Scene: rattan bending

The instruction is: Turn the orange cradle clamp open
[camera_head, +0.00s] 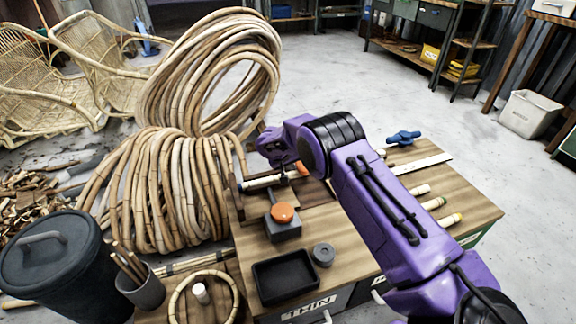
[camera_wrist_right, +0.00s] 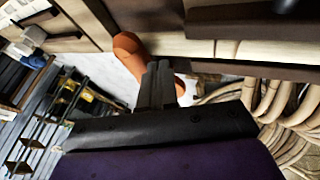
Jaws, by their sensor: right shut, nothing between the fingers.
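The orange cradle clamp (camera_head: 301,168) sits at the far left of the wooden workbench, beside a pale rod (camera_head: 262,182) in a dark cradle. In the right wrist view the orange clamp lever (camera_wrist_right: 128,45) runs behind my fingertips, with its rounded end showing past them. My right gripper (camera_wrist_right: 158,70) is shut and empty, its black fingers overlapping the lever in that picture; I cannot tell whether they touch it. In the head view my purple arm hides part of the clamp and the fingers. My left gripper is not in view.
A grey block with an orange knob (camera_head: 283,213), a black tray (camera_head: 285,277) and a grey round part (camera_head: 323,254) stand on the near bench. Several short rods and a blue tool (camera_head: 403,138) lie to the right. Large rattan coils (camera_head: 160,190) crowd the left.

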